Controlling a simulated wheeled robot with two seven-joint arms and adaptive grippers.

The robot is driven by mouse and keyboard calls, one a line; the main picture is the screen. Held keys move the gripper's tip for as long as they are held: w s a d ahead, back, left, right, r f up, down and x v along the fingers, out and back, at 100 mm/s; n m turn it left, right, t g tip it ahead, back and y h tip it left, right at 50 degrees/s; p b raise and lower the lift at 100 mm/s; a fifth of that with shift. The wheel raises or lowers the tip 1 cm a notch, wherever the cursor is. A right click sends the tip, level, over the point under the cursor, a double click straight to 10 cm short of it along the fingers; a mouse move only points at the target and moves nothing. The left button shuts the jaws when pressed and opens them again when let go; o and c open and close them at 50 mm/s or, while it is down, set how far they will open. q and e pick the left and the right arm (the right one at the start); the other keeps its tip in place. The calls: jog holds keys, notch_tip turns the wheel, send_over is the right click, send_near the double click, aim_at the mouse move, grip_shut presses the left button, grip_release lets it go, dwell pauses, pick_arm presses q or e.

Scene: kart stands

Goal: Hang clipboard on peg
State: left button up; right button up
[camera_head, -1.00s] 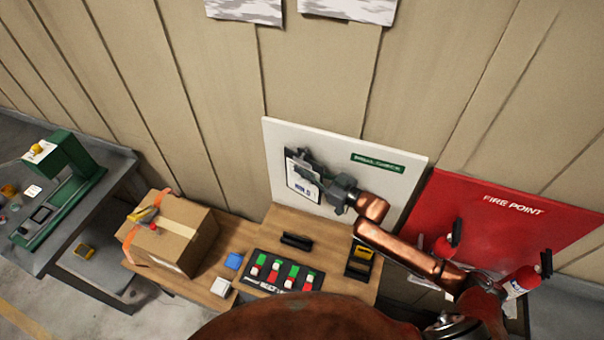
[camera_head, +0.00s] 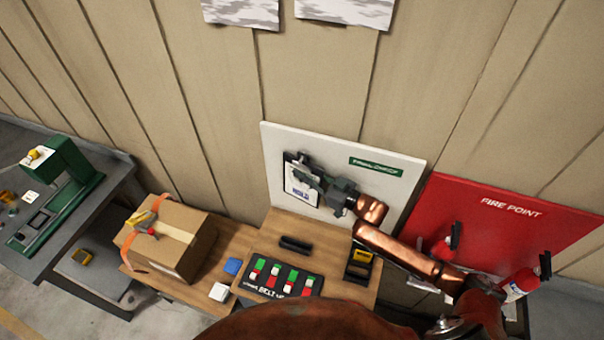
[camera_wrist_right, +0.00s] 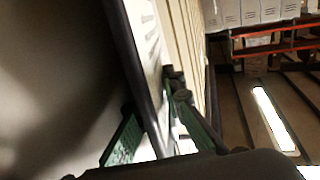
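The clipboard (camera_head: 303,193), dark with a white sheet, is upright against the white panel (camera_head: 375,187). My right gripper (camera_head: 312,176) is at its upper right part and covers some of it. In the right wrist view the clipboard's dark edge (camera_wrist_right: 142,82) runs between the two green-padded fingers of the gripper (camera_wrist_right: 155,105), which stand apart with a gap visible beside the edge. I cannot make out the peg or whether the clipboard bears on it. My left gripper is not in view.
Below the panel, a wooden table (camera_head: 240,246) holds a cardboard box (camera_head: 170,240), a button board (camera_head: 280,276), a black bar (camera_head: 296,244) and a black-and-yellow item (camera_head: 359,262). A red fire board (camera_head: 490,220) with extinguishers stands close to my right arm.

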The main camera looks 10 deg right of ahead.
jog(key=o, duration=0.4)
jog(key=shift+s, duration=0.1)
jog(key=shift+c, duration=0.2)
jog(key=v, duration=1.2)
